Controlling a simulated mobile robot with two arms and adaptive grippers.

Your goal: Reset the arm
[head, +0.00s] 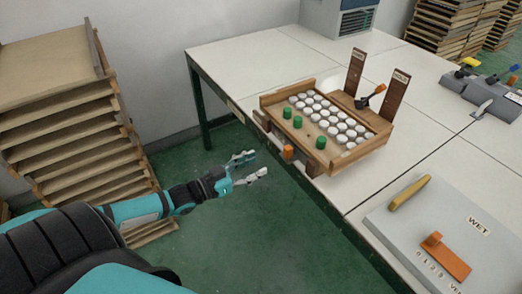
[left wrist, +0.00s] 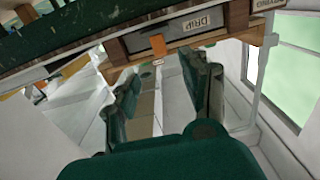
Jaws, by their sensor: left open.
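My left arm reaches in from the lower left in the head view. Its gripper (head: 254,167) is open and empty, with its fingers apart over the green floor, left of the table edge. In the left wrist view the two fingers (left wrist: 165,80) also stand apart with nothing between them. Beyond them shows a box labelled DRIP (left wrist: 195,25) with an orange tab (left wrist: 157,45). The wooden tray (head: 267,101) on the table holds rows of white round pieces (head: 330,112) and 3 green ones (head: 297,122). My right gripper is not in view.
The white table (head: 245,60) fills the right side. An orange clip (head: 288,152) shows at its near edge. A grey board marked WET (head: 440,205) carries a yellow-handled tool (head: 409,193) and an orange tool (head: 445,257). Stacked wooden trays (head: 75,135) stand at left.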

